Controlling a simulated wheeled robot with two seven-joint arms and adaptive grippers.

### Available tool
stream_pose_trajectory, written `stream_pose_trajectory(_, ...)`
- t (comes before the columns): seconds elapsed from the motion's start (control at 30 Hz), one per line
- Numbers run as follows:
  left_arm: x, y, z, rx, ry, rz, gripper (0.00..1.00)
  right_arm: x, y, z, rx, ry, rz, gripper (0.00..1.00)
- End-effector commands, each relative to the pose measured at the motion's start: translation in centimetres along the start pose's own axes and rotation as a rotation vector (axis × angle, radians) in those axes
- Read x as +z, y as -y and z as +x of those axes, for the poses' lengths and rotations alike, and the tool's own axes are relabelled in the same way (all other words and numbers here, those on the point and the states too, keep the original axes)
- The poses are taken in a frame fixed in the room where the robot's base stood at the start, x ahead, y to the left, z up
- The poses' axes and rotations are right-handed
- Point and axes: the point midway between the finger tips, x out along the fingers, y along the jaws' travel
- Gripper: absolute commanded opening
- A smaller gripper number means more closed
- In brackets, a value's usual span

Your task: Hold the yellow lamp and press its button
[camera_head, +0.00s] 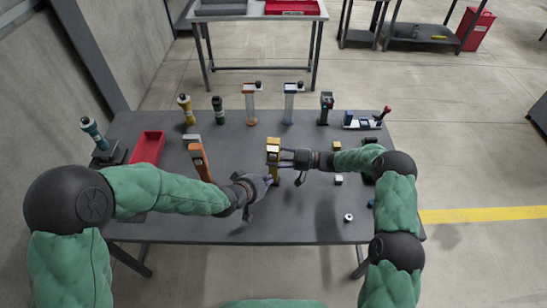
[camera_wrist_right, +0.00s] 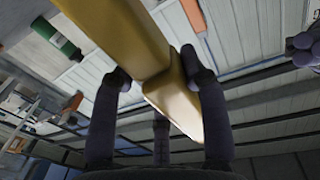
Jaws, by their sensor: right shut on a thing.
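The yellow lamp (camera_head: 273,146) stands up from the middle of the table, and its lower end is partly hidden behind the grippers. My right gripper (camera_head: 283,159) comes in from the right and is shut on it. In the right wrist view the yellow lamp body (camera_wrist_right: 135,45) lies between the fingers of my right gripper (camera_wrist_right: 158,80). My left gripper (camera_head: 261,195) is just below and left of the lamp, with its fingers spread apart and nothing visible between them. I cannot make out the lamp's button.
Several lamps and tools line the back edge, including a green one (camera_head: 218,110). Small parts, including a white nut (camera_head: 348,217), lie right. The front middle is clear.

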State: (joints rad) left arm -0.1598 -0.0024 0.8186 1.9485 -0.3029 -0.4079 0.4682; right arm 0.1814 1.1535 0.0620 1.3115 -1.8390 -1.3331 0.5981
Motion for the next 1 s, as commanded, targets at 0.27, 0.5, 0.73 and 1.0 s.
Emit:
stream_pose_trajectory(0.27, 0.0, 0.0, 0.0, 0.000, 0.000, 0.000, 0.00, 0.0, 0.0, 0.0, 0.000, 0.000, 0.000, 0.72)
stream_pose_trajectory(0.5, 0.0, 0.0, 0.0, 0.000, 0.000, 0.000, 0.00, 0.0, 0.0, -0.2, 0.001, 0.000, 0.000, 0.72)
stream_pose_trajectory(0.73, 0.0, 0.0, 0.0, 0.000, 0.000, 0.000, 0.00, 0.0, -0.1, -2.9, 0.004, 0.000, -0.001, 0.72)
stream_pose_trajectory(1.0, 0.0, 0.0, 0.0, 0.000, 0.000, 0.000, 0.00, 0.1, -0.1, -8.2, 0.003, 0.000, 0.000, 0.72)
